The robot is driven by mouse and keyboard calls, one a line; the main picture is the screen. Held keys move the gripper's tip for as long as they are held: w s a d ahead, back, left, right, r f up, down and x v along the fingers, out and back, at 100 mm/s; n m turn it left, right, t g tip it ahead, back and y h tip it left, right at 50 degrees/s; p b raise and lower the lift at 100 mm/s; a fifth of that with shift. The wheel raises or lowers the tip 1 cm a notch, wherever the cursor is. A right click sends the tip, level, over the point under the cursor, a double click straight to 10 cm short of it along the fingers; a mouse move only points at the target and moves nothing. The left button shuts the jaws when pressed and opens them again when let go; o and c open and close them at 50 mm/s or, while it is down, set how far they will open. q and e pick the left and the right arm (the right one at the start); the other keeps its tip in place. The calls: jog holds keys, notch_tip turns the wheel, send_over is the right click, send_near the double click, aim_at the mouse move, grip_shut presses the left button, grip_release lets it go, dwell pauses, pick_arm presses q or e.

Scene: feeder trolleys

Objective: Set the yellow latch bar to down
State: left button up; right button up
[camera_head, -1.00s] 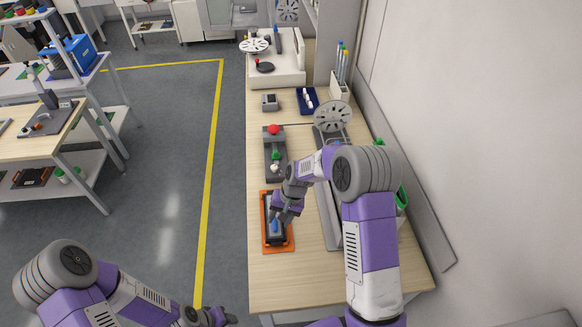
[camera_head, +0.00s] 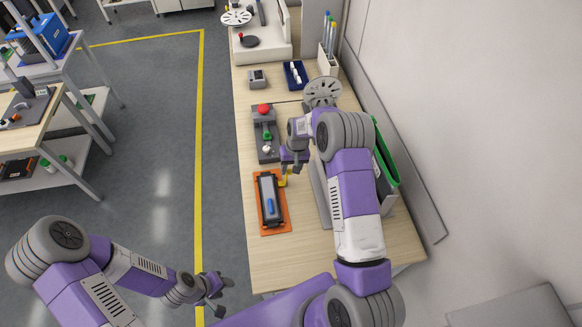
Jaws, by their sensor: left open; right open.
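The yellow latch bar (camera_head: 283,181) shows as a small yellow piece at the right edge of an orange base (camera_head: 282,226), near its far end. Its exact tilt is too small to tell. A dark block with a grey top and a blue piece (camera_head: 270,207) sits on the orange base. My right gripper (camera_head: 291,168) is open, just above and beside the yellow bar; I cannot tell whether it touches it. My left gripper (camera_head: 220,294) is open and empty, over the floor left of the bench.
A grey fixture with a red knob (camera_head: 264,109) and green and white parts stands beyond the orange base. A grey box (camera_head: 257,79), a blue tray (camera_head: 295,74) and a reel (camera_head: 321,91) lie farther back. The bench's near part (camera_head: 285,268) is clear.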

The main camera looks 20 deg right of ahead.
jog(key=shift+f, duration=0.1)
grip_shut()
jog(key=shift+w, duration=0.1)
dwell(0.3)
